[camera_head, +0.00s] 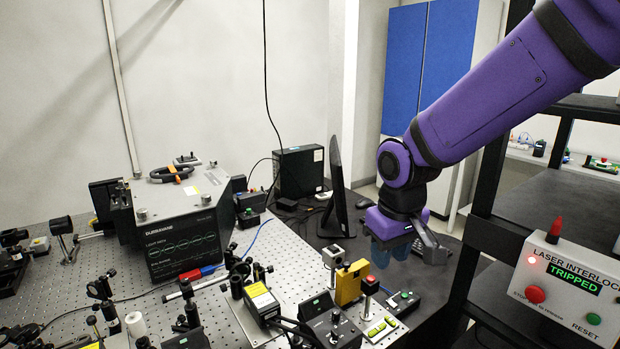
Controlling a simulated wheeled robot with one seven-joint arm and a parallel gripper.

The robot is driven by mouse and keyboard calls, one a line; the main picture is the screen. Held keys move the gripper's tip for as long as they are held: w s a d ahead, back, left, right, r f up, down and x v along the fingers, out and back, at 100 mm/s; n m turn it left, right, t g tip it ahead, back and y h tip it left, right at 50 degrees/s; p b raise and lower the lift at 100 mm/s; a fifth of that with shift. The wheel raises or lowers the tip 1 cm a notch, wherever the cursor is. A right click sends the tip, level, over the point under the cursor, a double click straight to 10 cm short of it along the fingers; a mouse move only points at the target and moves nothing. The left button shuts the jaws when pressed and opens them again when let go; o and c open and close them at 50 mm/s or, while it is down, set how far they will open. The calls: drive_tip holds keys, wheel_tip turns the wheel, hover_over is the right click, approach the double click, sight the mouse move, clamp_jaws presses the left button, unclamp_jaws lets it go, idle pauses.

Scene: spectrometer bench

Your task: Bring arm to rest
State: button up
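My purple arm reaches in from the upper right and bends down at a joint. My gripper (388,254) hangs at its end, pointing down over the dark right part of the bench. It is small in view, and I cannot tell whether its fingers are open or shut. I see nothing clearly held in it.
The perforated optics bench (90,262) carries a black spectrometer box (183,240), several optic mounts and a yellow block (351,282) near my gripper. A monitor (338,185) stands behind. A laser interlock box (562,288) reading TRIPPED and a dark rack post (480,200) are at right.

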drive_tip(key=s+d+r+m+t, duration=0.1)
drive_tip(key=s+d+r+m, duration=0.1)
drive_tip(key=s+d+r, duration=0.4)
drive_tip(key=s+d+r+m+t, duration=0.2)
drive_tip(key=s+d+r, duration=0.4)
drive_tip(key=s+d, duration=0.4)
drive_tip(key=shift+s+r+m+t, duration=0.3)
drive_tip(key=shift+s+m, duration=0.2)
drive_tip(key=shift+s, duration=0.25)
drive_tip(key=shift+d, duration=0.1)
idle(0.7)
